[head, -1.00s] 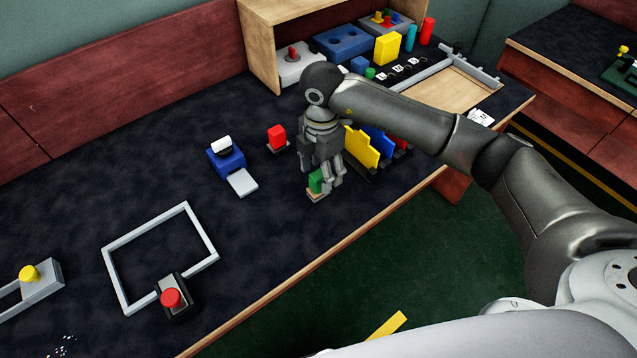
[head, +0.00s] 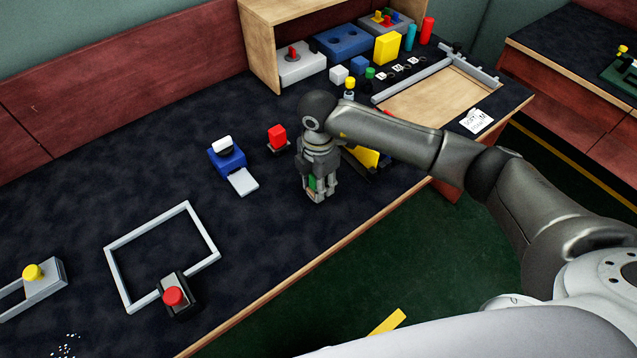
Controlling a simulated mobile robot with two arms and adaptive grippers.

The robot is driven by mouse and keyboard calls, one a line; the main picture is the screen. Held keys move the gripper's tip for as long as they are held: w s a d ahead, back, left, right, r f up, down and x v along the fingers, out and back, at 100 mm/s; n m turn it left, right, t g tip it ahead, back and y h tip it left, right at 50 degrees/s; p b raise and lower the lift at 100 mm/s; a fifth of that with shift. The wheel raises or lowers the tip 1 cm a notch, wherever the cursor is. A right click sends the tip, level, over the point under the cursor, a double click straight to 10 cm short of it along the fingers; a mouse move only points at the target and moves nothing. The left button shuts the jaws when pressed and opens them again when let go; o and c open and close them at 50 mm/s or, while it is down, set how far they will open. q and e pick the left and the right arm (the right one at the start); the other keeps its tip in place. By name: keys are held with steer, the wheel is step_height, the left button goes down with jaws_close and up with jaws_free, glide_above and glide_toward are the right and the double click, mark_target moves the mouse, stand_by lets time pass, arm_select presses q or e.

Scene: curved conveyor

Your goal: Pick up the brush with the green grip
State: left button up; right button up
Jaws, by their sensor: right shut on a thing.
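The brush with the green grip (head: 312,184) stands on the dark worktop near its front edge, mostly hidden by my right gripper. Only a small green patch of it shows between the fingers. My right gripper (head: 318,194) points down over it and is shut on it, with the fingertips close to the worktop. I cannot tell whether the brush still touches the worktop. My left gripper is not in view.
A blue block with a white top (head: 227,154) and a red-topped piece (head: 277,137) stand left of the gripper. Yellow plates (head: 366,157) stand close to its right, partly behind my arm. A grey frame (head: 109,262) and red button (head: 173,296) lie front left.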

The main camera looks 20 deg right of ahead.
steer(key=shift+c, duration=1)
steer(key=shift+r, duration=0.5)
step_height(320, 180, up, 2)
steer(key=shift+r+b, duration=0.15)
steer(key=shift+b, duration=0.3)
steer(key=s+a+r, duration=0.9)
steer(key=s, duration=0.1)
steer(key=shift+s+a+r+b, duration=0.15)
steer(key=shift+s+r+b, duration=0.05)
steer(key=shift+r+b, duration=0.25)
